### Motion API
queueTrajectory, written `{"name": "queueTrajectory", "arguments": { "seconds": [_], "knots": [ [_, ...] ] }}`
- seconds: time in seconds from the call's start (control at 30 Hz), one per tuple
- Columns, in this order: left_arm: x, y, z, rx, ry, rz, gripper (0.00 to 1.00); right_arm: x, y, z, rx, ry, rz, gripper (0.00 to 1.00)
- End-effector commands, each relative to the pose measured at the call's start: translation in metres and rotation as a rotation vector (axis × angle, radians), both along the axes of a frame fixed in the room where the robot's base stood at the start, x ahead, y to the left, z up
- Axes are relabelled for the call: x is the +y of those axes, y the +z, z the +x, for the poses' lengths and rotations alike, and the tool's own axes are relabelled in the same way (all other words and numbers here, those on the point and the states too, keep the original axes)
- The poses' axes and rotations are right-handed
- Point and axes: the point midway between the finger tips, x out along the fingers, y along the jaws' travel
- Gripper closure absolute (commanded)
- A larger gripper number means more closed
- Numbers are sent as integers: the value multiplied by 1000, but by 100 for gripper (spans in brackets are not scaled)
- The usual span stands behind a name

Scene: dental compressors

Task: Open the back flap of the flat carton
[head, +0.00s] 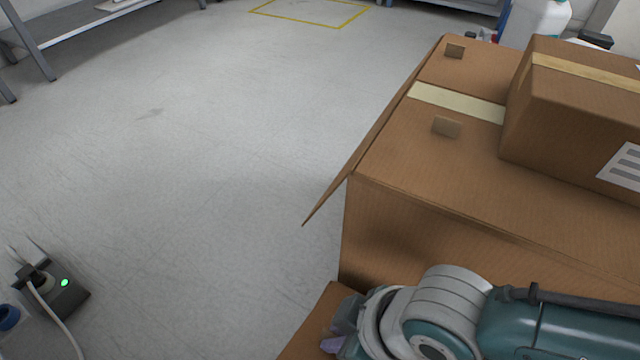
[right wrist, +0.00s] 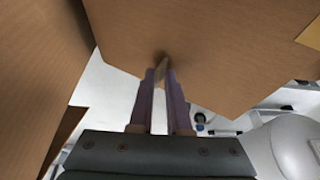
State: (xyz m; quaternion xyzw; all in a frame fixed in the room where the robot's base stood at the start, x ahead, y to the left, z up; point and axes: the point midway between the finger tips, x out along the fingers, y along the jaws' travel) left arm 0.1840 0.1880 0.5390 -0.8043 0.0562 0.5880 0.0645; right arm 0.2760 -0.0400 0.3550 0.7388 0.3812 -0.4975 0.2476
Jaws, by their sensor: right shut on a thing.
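A large brown carton (head: 420,165) stands at the right of the head view, with pale tape and two small tabs on its top. A flap (head: 352,165) hangs outward at its left edge, and another brown panel (head: 312,318) shows low beside my right gripper (head: 340,338). In the right wrist view, the right gripper (right wrist: 161,78) is shut on a small cardboard tab (right wrist: 161,68) at a brown cardboard panel (right wrist: 205,50). The head view does not show which panel this tab belongs to; my wrist hides much there. My left gripper is not in view.
A smaller taped carton (head: 580,110) with a white label rests on the large one. A white jug (head: 535,22) stands behind. A dark box with a green light and cable (head: 65,295) lies at the lower left. The grey floor between is clear.

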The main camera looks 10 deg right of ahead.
Motion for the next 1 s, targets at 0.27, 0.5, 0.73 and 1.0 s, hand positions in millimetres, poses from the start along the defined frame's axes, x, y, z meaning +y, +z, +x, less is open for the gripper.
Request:
{"name": "queueTrajectory", "arguments": {
  "seconds": [0.27,0.5,0.73,1.0],
  "knots": [
    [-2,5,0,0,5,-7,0,-13,10,16,-18,-3,-13,100],
    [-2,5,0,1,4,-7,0,-15,11,18,-19,-5,-15,100],
    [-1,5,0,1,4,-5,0,-16,10,18,-18,-5,-16,100],
    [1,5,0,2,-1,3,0,-16,10,18,-18,-7,-16,79]
  ]
}}
